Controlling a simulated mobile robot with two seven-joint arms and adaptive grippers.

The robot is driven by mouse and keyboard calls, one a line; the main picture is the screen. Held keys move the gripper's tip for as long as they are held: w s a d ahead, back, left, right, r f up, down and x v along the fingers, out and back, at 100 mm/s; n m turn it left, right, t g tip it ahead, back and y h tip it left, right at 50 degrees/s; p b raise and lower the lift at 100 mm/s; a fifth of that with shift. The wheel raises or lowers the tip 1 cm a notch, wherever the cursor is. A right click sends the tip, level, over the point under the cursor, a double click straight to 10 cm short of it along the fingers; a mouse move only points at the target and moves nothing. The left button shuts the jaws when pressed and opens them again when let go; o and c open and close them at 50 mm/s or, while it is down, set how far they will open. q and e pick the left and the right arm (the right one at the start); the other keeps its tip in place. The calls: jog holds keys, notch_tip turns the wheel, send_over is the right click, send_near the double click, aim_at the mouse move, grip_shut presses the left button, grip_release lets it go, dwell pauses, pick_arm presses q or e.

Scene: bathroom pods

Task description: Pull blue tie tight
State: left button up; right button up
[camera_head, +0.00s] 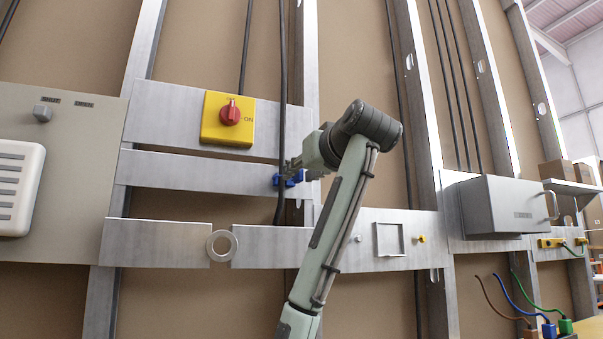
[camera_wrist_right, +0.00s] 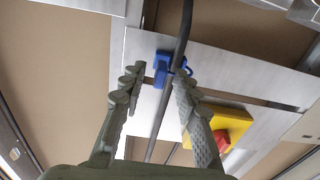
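The blue tie (camera_head: 289,180) sits around or against a dark vertical cable (camera_head: 282,90) on a metal crossbar in the head view. In the wrist view the blue tie (camera_wrist_right: 163,66) shows just beyond the fingertips, with the cable (camera_wrist_right: 184,30) running past it. My right gripper (camera_head: 293,166) reaches in from the right, close to the tie, and partly hides it. In the wrist view the right gripper (camera_wrist_right: 160,77) is open, with one finger on each side of the tie's tail. I cannot tell whether a finger touches it. My left gripper is out of view.
A yellow switch plate with a red knob (camera_head: 230,112) is up and left of the tie. A grey box with a handle (camera_head: 503,205) and coloured plugs (camera_head: 548,328) are at the right.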

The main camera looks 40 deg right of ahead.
jog(key=shift+w, duration=0.2)
jog(key=shift+c, duration=0.6)
grip_shut()
